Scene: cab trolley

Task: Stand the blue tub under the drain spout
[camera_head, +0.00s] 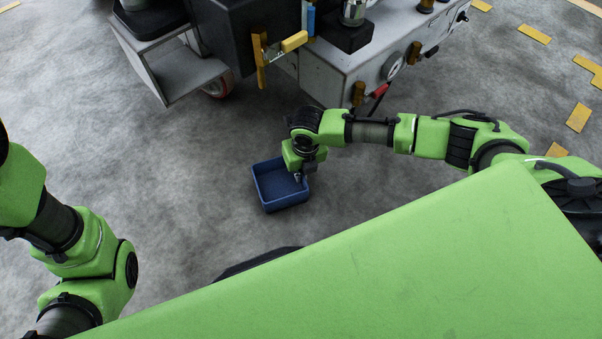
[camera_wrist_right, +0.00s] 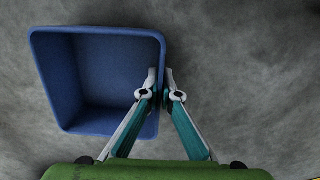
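The blue tub (camera_head: 268,203) is an open square box in front of the trolley, over the grey floor. I cannot tell whether it touches the floor. My right gripper (camera_head: 299,176) is at its right side. In the right wrist view the fingers (camera_wrist_right: 161,84) straddle the right wall of the empty tub (camera_wrist_right: 65,85), one inside and one outside, closed against it. A red-handled fitting (camera_head: 379,91) on the trolley's side may be the drain spout; its outlet is not clear. My left arm shows at the left, but its gripper is out of view.
The trolley (camera_head: 325,75) stands at the back with yellow, brass and red fittings on its side. A grey metal step (camera_head: 180,82) and a wheel (camera_head: 217,86) are at its left. Floor around the tub is clear. Yellow floor marks (camera_head: 577,117) lie at right.

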